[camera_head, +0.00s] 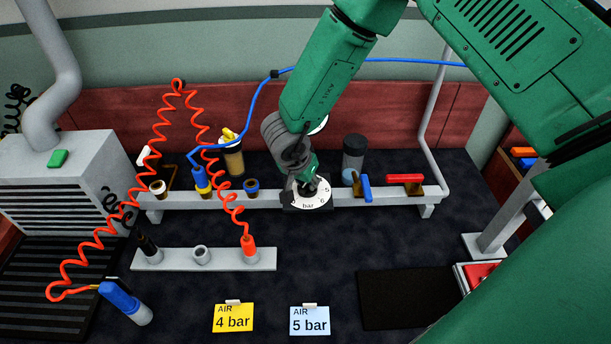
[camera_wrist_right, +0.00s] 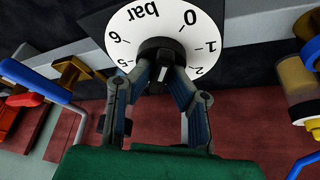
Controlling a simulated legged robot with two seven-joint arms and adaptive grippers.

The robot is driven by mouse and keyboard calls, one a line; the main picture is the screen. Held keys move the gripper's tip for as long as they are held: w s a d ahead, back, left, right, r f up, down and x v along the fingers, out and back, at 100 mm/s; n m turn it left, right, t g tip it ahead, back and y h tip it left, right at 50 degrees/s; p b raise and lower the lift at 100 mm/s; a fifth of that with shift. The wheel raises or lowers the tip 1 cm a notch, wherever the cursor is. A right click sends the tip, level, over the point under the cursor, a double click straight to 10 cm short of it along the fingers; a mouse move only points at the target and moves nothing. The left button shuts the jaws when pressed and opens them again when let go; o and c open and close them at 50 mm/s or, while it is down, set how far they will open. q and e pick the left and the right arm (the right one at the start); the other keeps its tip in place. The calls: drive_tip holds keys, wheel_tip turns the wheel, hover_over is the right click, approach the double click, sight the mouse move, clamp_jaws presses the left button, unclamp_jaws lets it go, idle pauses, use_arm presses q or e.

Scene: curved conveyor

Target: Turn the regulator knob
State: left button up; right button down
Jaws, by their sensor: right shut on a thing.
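The regulator knob (camera_wrist_right: 160,54) is black and sits at the middle of a white dial (camera_wrist_right: 203,17) marked "bar" with numbers. In the head view the dial (camera_head: 322,199) is on the grey rail, its numbers 5 and 6 showing. My right gripper (camera_wrist_right: 163,72) is shut on the knob, one finger on each side in the wrist view. In the head view my right gripper (camera_head: 309,186) comes down on the dial from above and hides most of the knob. My left gripper is not in view.
Blue (camera_head: 366,187) and red (camera_head: 405,178) valve handles stand right of the dial. A red coiled hose (camera_head: 159,120) and a blue hose (camera_head: 252,105) hang at left. Yellow "4 bar" (camera_head: 233,318) and blue "5 bar" (camera_head: 310,321) cards lie in front.

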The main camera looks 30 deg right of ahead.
drive_tip(key=m, duration=0.1)
drive_tip(key=m+p, duration=0.1)
drive_tip(key=p, duration=0.1)
drive_tip(key=shift+w+r+m+g, duration=0.25)
drive_tip(key=shift+m+g, duration=0.15)
drive_tip(key=shift+d+m+g+h+p, duration=0.1)
drive_tip(key=shift+m+g+h+p, duration=0.35)
drive_tip(key=shift+m, duration=0.45)
drive_tip(key=m, duration=0.1)
drive_tip(key=m+g, duration=0.1)
drive_tip(key=shift+w+f+m+p, duration=0.15)
drive_tip(key=shift+m+p, duration=0.15)
drive_tip(key=shift+m, duration=0.1)
drive_tip(key=m+g, duration=0.1)
drive_tip(key=m, duration=0.2)
drive_tip(key=shift+m+y, duration=0.3)
drive_tip(key=shift+y, duration=0.05)
drive_tip(key=m, duration=0.1)
drive_tip(key=m+g, duration=0.1)
drive_tip(key=m, duration=0.1)
drive_tip(key=shift+w+d+m+g+y+b, duration=0.1)
drive_tip(key=shift+d+m+g+y+b, duration=0.05)
drive_tip(key=shift+m+g+y+b, duration=0.2)
drive_tip(key=m+y, duration=0.1)
drive_tip(key=m, duration=0.2)
drive_tip(key=shift+g, duration=0.3)
drive_tip(key=shift+m+y+b, duration=0.35)
drive_tip(key=shift+m+y, duration=0.3)
drive_tip(key=shift+m, duration=0.8)
drive_tip(key=shift+f, duration=0.1)
